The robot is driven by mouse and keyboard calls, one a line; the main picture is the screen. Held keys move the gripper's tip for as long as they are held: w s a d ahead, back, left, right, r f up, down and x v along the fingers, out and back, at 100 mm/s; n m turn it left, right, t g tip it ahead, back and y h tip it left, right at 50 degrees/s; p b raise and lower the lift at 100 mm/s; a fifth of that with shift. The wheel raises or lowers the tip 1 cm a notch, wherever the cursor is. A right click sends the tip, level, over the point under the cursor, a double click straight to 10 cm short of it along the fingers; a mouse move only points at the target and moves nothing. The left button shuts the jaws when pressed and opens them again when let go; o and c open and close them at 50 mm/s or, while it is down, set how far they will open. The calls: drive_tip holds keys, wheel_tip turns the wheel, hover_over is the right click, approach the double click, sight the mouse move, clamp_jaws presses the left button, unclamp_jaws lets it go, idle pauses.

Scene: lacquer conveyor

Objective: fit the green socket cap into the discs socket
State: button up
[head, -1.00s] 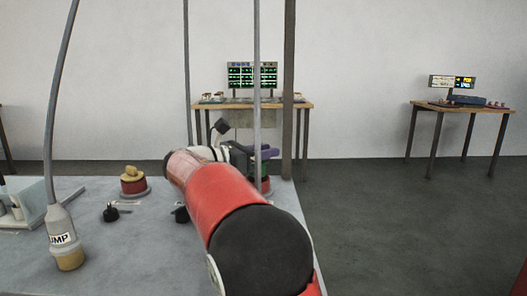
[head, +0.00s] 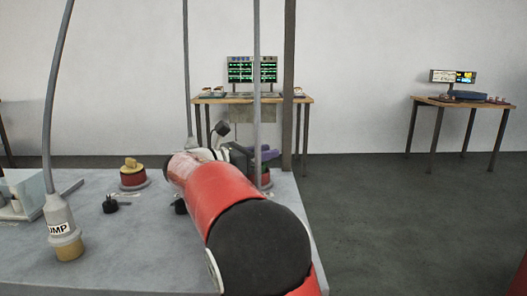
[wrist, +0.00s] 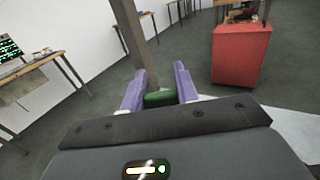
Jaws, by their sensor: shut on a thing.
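My gripper (wrist: 160,84) has two purple fingers shut on the green socket cap (wrist: 160,99), which shows between them in the wrist view. In the head view my gripper (head: 267,154) is at the far right end of the grey table, mostly hidden behind my red arm. Just below it stands a red round socket (head: 266,180), partly covered by my arm and a grey pole. Another red round socket (head: 133,182) with a yellow plug in it stands further left. I cannot read which socket is the discs one.
A cable with a PUMP-labelled connector (head: 64,233) hangs over the left of the grey table (head: 130,245). Black plugs (head: 110,204) lie mid-table, one partly behind my arm. Thin grey poles and a dark post (head: 289,90) stand near my gripper. A red cabinet (wrist: 241,55) shows in the wrist view.

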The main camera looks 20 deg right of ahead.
drive_tip(key=shift+f, duration=0.75)
drive_tip(key=o, duration=1.1)
drive_tip(key=shift+c, duration=0.2)
drive_tip(key=shift+r, duration=0.15)
wheel_tip(320, 180, up, 20)
drive_tip(key=p, duration=0.1)
